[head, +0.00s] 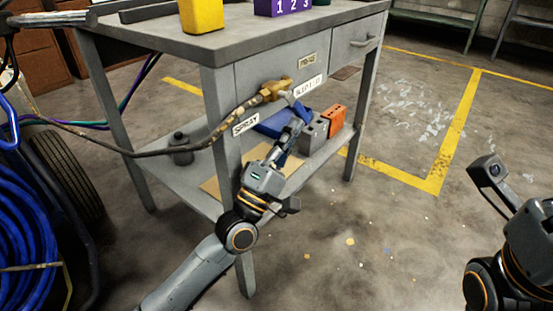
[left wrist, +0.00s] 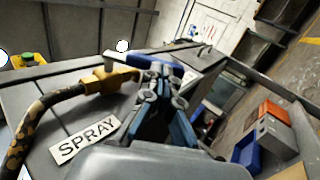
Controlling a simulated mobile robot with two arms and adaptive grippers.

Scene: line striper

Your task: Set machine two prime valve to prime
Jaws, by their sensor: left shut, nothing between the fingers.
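The brass valve (head: 274,90) sits on the front of the grey workbench, with a hose running into it from the left. It also shows in the left wrist view (left wrist: 108,78). A lever with a blue part (left wrist: 138,62) is at the valve's right side in that view. My left gripper (head: 296,124) is shut and empty, just below and right of the valve. In the wrist view its fingertips overlap the lever; I cannot tell whether they touch.
The workbench (head: 150,42) carries a yellow block (head: 201,14) and a purple block (head: 283,6). Its lower shelf holds a grey block (head: 312,130) and an orange block (head: 335,118). A blue hose coil (head: 30,225) stands left. Floor at right is clear.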

